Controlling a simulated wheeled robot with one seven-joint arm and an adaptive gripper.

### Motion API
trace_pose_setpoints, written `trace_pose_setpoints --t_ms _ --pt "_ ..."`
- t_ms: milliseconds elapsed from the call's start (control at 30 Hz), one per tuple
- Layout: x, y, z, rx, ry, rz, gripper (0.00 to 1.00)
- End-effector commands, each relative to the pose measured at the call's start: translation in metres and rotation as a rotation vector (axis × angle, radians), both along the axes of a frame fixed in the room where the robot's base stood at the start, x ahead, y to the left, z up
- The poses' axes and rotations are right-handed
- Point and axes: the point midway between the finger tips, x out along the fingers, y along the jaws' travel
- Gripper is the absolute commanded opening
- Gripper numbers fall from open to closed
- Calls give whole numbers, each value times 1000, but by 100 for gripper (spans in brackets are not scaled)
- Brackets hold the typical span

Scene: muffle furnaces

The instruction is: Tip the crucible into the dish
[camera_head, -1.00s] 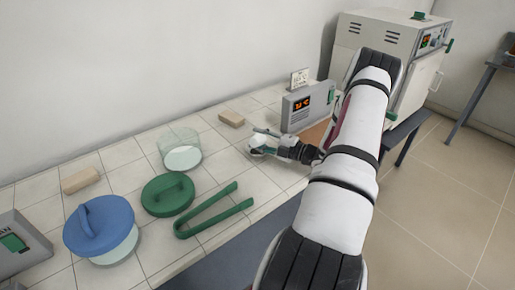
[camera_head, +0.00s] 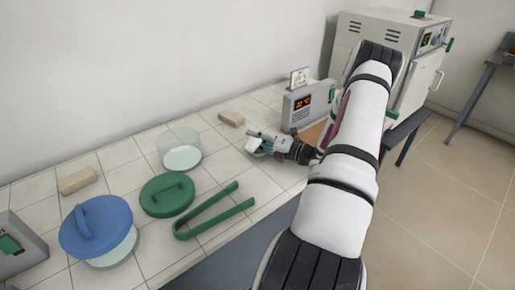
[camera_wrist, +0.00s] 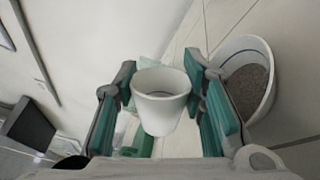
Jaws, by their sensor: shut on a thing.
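My gripper (camera_wrist: 167,95) is shut on a small white crucible (camera_wrist: 160,112), which sits between its green finger pads with its open mouth showing. In the head view, my gripper (camera_head: 259,142) is over the bench, in front of the grey control box; the white thing at its tip is too small to make out. A round glass dish (camera_head: 181,151) with a pale bottom stands on the bench to its left, apart from it. In the wrist view, a white bowl (camera_wrist: 246,88) holding grey grains is right of the crucible, beside the right finger.
Green tongs (camera_head: 215,211), a green lid (camera_head: 167,195) and a blue lid (camera_head: 98,226) lie on the tiled bench. Tan blocks (camera_head: 231,118) (camera_head: 77,181) lie near the wall. The control box (camera_head: 308,104) and a furnace (camera_head: 385,55) stand right.

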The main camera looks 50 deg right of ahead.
Motion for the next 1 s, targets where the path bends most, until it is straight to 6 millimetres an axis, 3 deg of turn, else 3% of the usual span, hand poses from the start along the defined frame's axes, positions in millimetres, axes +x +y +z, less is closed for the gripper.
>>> trace_pose_setpoints --t_ms 367,700,1000 --pt "0 1 1 -49 -8 0 8" --pt "-1 8 9 -352 -55 0 8" --pt "-1 9 10 -386 -61 0 8"
